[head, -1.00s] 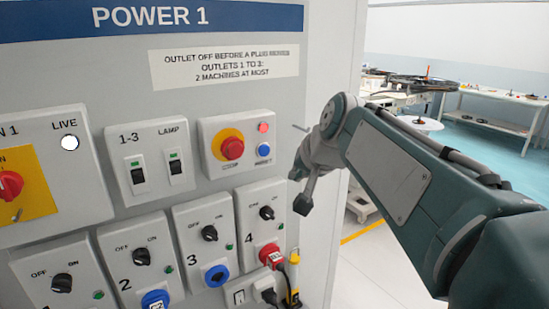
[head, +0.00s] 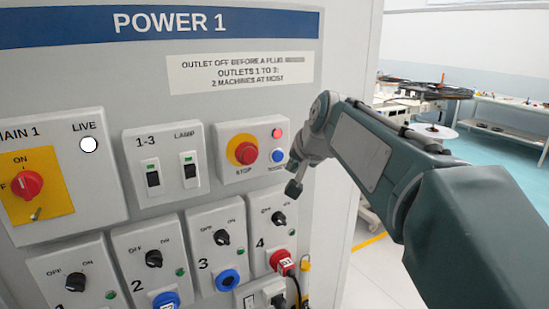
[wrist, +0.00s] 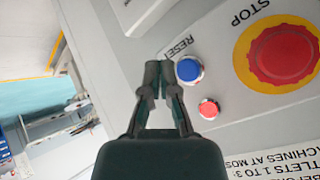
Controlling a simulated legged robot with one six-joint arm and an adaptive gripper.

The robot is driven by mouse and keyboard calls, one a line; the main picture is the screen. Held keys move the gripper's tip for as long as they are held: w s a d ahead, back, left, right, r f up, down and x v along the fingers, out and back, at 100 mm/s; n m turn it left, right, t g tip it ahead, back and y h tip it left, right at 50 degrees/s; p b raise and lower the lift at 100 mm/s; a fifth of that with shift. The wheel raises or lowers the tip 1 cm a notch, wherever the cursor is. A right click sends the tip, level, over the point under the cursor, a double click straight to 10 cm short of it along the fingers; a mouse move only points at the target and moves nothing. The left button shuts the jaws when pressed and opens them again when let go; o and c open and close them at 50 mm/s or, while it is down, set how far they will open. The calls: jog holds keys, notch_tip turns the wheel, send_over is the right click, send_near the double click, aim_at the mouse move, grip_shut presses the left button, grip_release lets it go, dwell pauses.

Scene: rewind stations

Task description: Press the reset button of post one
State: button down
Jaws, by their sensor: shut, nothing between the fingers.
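The blue reset button (head: 278,155) sits at the lower right of a grey stop box on the POWER 1 panel, below a small red lamp (head: 277,133). The red stop button (head: 246,152) on its yellow ring is to its left. In the wrist view the blue button (wrist: 189,69) lies just right of my fingertips, beside the partly covered RESET label. My gripper (wrist: 158,68) is shut and empty. In the head view my gripper (head: 293,188) is at the box's lower right, below the blue button. I cannot tell whether it touches the panel.
The main switch (head: 27,185), rocker switches (head: 153,179) and several outlet boxes with knobs (head: 222,237) crowd the panel. A red plug (head: 282,262) is in outlet 4. Open floor and a workbench (head: 500,120) are to the right.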

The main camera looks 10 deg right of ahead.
aim_at(280, 162)
jog(key=shift+w+a, duration=0.25)
jog(key=shift+w, duration=0.45)
jog(key=shift+w+a, duration=0.2)
jog(key=shift+w, duration=0.45)
dwell(0.4)
jog(key=shift+w, duration=0.35)
jog(key=shift+w+a, duration=0.2)
jog(key=shift+w, duration=0.15)
dwell(0.6)
jog(key=shift+s, duration=0.1)
jog(key=shift+s+d, duration=0.25)
jog(key=shift+s, duration=0.45)
jog(key=s, duration=0.1)
jog(key=s+d, duration=0.1)
jog(key=s, duration=0.2)
jog(key=shift+s+d, duration=0.3)
jog(key=shift+s, duration=0.1)
